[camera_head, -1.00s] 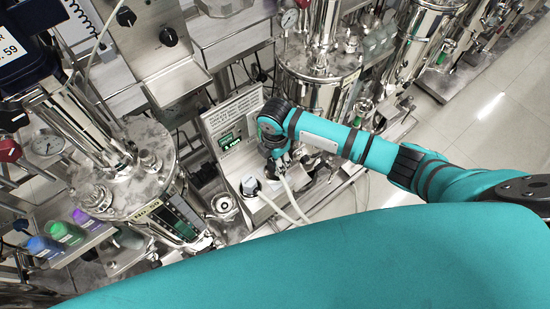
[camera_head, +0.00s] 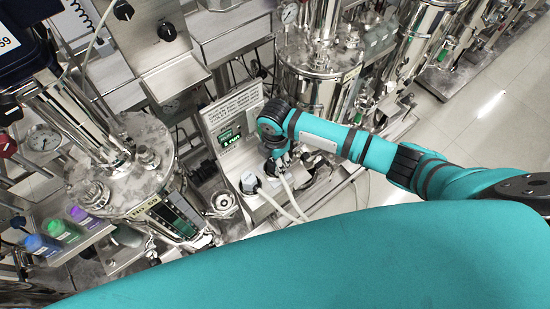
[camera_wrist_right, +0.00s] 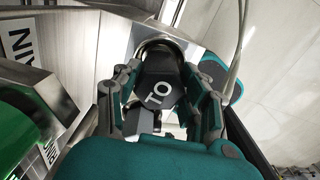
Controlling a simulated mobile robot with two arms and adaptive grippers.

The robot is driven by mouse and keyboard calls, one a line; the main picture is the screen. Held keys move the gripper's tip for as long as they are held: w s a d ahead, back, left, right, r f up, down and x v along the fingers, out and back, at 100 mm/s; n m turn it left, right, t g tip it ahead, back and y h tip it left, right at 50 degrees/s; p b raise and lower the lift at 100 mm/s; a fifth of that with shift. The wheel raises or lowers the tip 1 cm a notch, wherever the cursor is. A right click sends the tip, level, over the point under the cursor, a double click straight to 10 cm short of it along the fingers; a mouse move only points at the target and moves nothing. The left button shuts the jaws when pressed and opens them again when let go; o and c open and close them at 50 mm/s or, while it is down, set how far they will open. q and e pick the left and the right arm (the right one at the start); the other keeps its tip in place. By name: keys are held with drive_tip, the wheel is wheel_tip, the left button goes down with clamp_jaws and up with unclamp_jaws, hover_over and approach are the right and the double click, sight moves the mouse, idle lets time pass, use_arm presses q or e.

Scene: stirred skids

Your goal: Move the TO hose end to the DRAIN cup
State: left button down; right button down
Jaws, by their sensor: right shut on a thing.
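The TO hose end (camera_wrist_right: 160,98) is a dark grey piece with white lettering in the right wrist view. My right gripper (camera_wrist_right: 162,108) is shut on it, one finger on each side. A shiny round metal rim (camera_wrist_right: 165,48) shows just behind the hose end; I cannot tell whether the end sits in it or above it. A plate (camera_wrist_right: 24,45) at the left ends in "AIN"; most of its word is cut off. In the head view my right gripper (camera_head: 279,160) is at the bench station, its fingertips small and partly hidden. My left gripper is out of view.
A second, grey hose end (camera_head: 249,184) stands left of my right gripper. Pale hoses (camera_head: 290,198) run toward the front. An open metal cup (camera_head: 224,203) is further left. A panel with a green screen (camera_head: 230,134) stands behind, and steel vessels (camera_head: 130,165) flank the station.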

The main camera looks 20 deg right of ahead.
drive_tip(key=c, duration=0.6)
unclamp_jaws()
drive_tip(key=shift+c, duration=0.2)
wheel_tip(320, 180, up, 8)
drive_tip(key=shift+w, duration=0.1)
drive_tip(key=shift+r+p, duration=0.35)
wheel_tip(320, 180, up, 12)
drive_tip(key=p, duration=1.4)
drive_tip(key=shift+r, duration=0.15)
